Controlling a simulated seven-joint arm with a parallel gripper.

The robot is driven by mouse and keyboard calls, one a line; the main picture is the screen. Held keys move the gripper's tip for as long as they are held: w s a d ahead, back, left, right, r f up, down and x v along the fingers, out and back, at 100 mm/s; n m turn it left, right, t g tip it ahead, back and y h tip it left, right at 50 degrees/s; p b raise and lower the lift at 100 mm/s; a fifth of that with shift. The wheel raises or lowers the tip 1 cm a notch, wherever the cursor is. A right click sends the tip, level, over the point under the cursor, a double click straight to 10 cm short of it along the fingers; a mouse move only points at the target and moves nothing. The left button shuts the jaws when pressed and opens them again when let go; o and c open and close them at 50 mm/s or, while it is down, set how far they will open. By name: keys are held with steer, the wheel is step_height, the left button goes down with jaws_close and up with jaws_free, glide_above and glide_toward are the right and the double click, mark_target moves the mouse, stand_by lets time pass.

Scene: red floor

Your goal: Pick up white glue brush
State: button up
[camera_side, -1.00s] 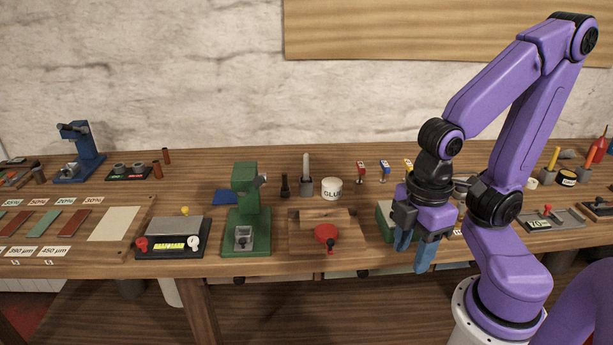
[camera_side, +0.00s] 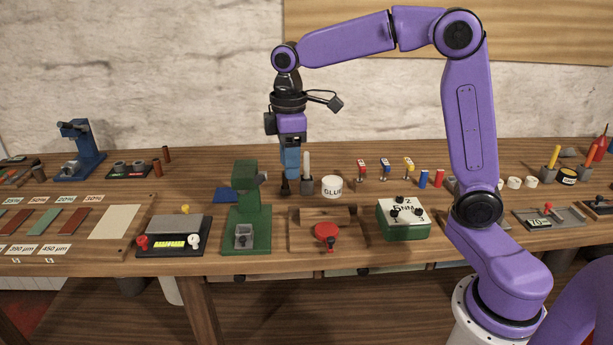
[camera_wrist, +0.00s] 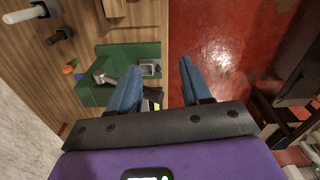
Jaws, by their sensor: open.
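The white glue brush (camera_side: 306,163) stands upright in a dark holder (camera_side: 306,186) on the bench, just left of the white GLUE pot (camera_side: 331,187). My gripper (camera_side: 291,177) points down just left of the brush in the side view, over a small dark holder (camera_side: 285,189); its fingers partly overlap that holder's top. In the wrist view the white brush (camera_wrist: 19,15) lies at the top left corner, well outside the jaws. My gripper (camera_wrist: 159,66) shows there with its blue fingers apart and nothing between them.
A green press (camera_side: 246,210) stands in front and left, and also shows in the wrist view (camera_wrist: 100,92). A wooden block with a red knob (camera_side: 326,232) is in front. A green box (camera_side: 403,220) and small coloured tubes (camera_side: 424,178) are to the right.

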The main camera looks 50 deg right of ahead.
steer(key=w+d+m, duration=0.1)
steer(key=w+d, duration=0.9)
steer(key=w, duration=0.1)
glide_above(307, 178)
steer(key=d, duration=0.1)
steer(key=shift+m, duration=0.4)
steer(key=f, duration=1.2)
steer(key=shift+w+d, duration=0.1)
steer(key=shift+w, duration=0.25)
steer(key=shift+a+f, duration=0.2)
steer(key=shift+f, duration=1.15)
steer(key=shift+a+f, duration=0.15)
steer(key=shift+f, duration=1.2)
jaws_close()
